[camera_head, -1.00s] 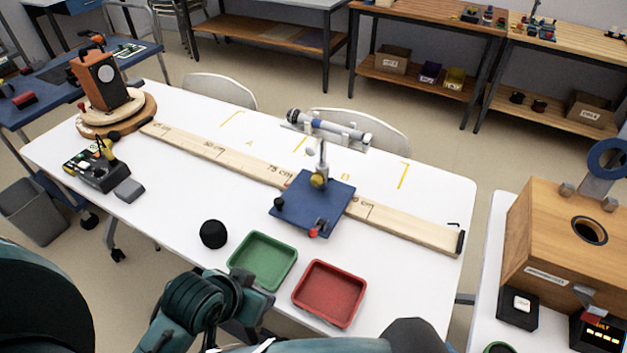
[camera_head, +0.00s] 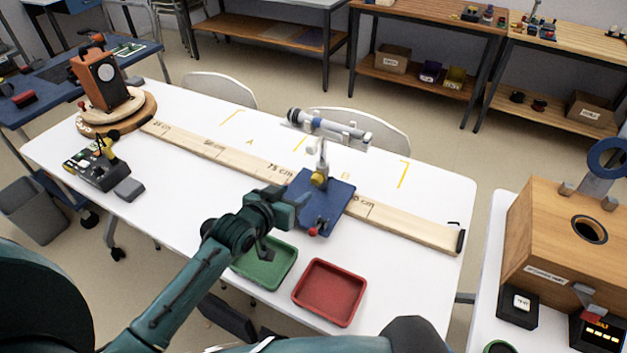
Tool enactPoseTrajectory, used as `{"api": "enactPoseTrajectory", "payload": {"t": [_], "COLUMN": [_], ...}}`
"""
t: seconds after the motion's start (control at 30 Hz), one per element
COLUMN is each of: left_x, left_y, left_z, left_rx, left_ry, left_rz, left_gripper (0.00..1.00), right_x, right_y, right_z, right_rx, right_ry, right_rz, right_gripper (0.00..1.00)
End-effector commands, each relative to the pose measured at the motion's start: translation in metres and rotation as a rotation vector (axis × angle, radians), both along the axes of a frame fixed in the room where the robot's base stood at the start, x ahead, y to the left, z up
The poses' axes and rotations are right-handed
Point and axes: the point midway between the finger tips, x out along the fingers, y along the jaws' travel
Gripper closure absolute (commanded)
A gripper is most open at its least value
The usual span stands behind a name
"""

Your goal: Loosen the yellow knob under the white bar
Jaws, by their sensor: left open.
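The yellow knob (camera_head: 319,180) sits low on an upright stand on a blue plate (camera_head: 332,205). The plate lies over the wooden ruler beam on the white table. Above the knob, a white and grey bar (camera_head: 332,129) lies roughly level at the top of the stand. My left gripper (camera_head: 298,197) is open at the left edge of the blue plate, left of and a little below the knob in the picture. No contact with the knob shows. The gripper hides the plate's left corner. My right gripper is not in view.
A green tray (camera_head: 265,282) lies partly under my left arm, with a red tray (camera_head: 329,292) beside it. The ruler beam (camera_head: 410,228) crosses the table. An orange device (camera_head: 98,78) stands far left. A wooden box (camera_head: 555,235) stands right.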

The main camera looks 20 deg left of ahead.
Motion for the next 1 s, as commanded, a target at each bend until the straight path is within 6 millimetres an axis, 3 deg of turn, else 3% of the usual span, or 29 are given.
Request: {"api": "enactPoseTrajectory", "payload": {"t": [0.3, 0.5, 0.7, 1.0], "left_x": [0.059, 0.083, 0.094, 0.095], "left_y": [-0.015, -0.021, -0.023, -0.023], "left_z": [-0.025, -0.036, -0.040, -0.040], "left_rx": [0.000, -0.001, 0.000, 0.000], "left_ry": [0.001, 0.002, 0.001, 0.002], "left_rz": [0.000, -0.001, 0.000, 0.000], "left_gripper": [0.51, 0.51, 0.51, 0.51], "right_x": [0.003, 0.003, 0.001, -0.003], "right_y": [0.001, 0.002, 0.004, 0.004], "right_z": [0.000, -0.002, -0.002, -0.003], "right_rx": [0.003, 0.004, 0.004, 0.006], "right_ry": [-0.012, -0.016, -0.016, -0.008], "right_rz": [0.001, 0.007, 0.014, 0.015], "right_gripper": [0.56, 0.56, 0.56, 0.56]}}
